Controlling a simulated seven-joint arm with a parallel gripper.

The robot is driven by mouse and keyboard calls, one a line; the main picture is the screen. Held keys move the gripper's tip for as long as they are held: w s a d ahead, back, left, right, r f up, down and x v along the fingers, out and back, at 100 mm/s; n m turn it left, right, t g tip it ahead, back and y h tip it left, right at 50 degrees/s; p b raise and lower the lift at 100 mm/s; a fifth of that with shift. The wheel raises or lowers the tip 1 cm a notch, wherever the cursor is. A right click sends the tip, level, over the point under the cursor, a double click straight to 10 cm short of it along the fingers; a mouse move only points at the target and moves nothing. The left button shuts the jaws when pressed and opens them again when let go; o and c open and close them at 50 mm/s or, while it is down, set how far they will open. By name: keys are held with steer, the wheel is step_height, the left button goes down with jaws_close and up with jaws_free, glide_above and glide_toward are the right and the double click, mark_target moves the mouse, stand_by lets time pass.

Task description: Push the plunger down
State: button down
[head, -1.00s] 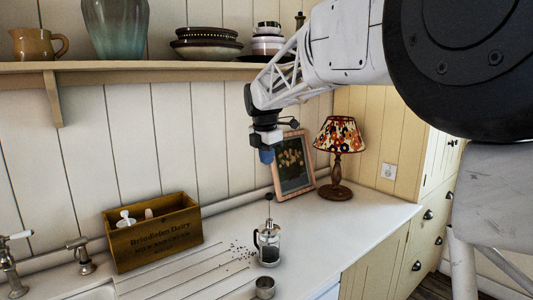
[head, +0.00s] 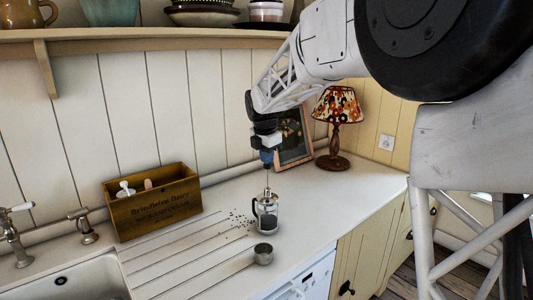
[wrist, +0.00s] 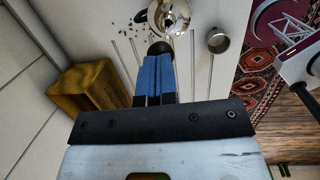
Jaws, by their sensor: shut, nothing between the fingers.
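A small glass French press (head: 265,214) with a metal frame stands upright on the white counter. Its plunger rod (head: 267,181) sticks up above the lid. My gripper (head: 266,160) points down directly over it, with its blue fingers shut and empty. In the wrist view, the black plunger knob (wrist: 160,47) shows at the tips of my gripper's fingers (wrist: 157,62), and the press's lid (wrist: 170,16) lies beyond it. The fingertips are at or just above the knob; I cannot tell whether they touch.
A metal cup (head: 263,254) stands in front of the press, with coffee beans (head: 238,219) scattered to its left. A wooden box (head: 152,203) is farther left near the sink (head: 75,279). A picture frame (head: 294,136) and a lamp (head: 335,128) stand behind.

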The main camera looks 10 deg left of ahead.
step_height(320, 180, down, 8)
steer(key=shift+r, duration=0.1)
stand_by(0.4)
stand_by(0.4)
step_height(320, 180, up, 14)
steer(key=s, duration=0.2)
steer(key=shift+s+a+r, duration=0.15)
steer(key=shift+a+r, duration=0.05)
steer(key=shift+a, duration=0.05)
steer(key=shift+d, duration=0.1)
stand_by(0.5)
